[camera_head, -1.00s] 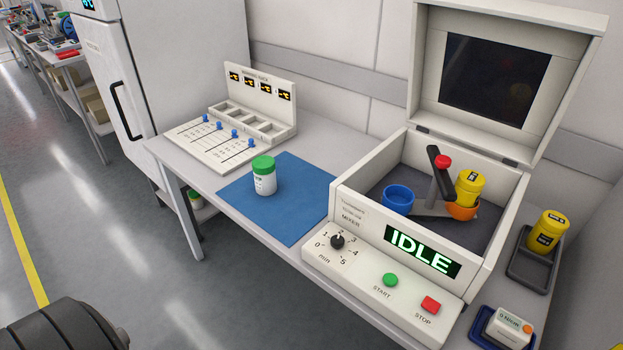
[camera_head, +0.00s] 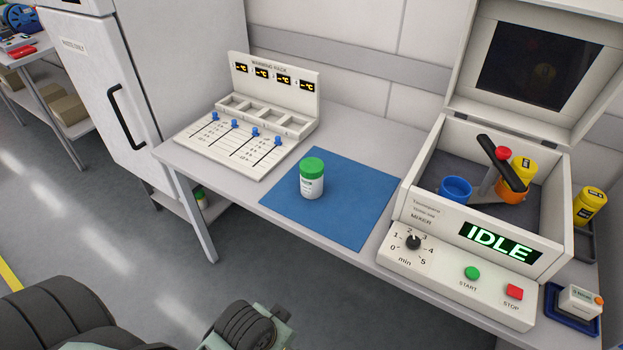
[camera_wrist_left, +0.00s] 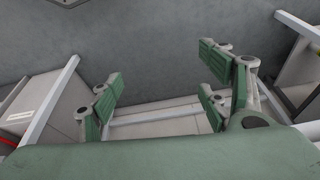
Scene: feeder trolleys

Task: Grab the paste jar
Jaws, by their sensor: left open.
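The paste jar (camera_head: 312,179) is white with a green lid and a small label. It stands upright on the blue mat (camera_head: 345,222) on the table, in the head view. My left gripper (camera_wrist_left: 160,82) shows in the left wrist view, with its green fingers spread apart and nothing between them. That view holds floor and table frame parts, and no jar. In the head view my left arm is at the bottom left, well short of the jar, and its fingers are not clearly seen. My right gripper is not in view.
A warming rack (camera_head: 250,130) stands left of the mat. A mixer (camera_head: 415,205) with its lid up and an IDLE display stands to the right. A fridge (camera_head: 150,80) is at the left. Another green-lidded jar (camera_head: 201,198) sits on the lower shelf. The mat around the jar is clear.

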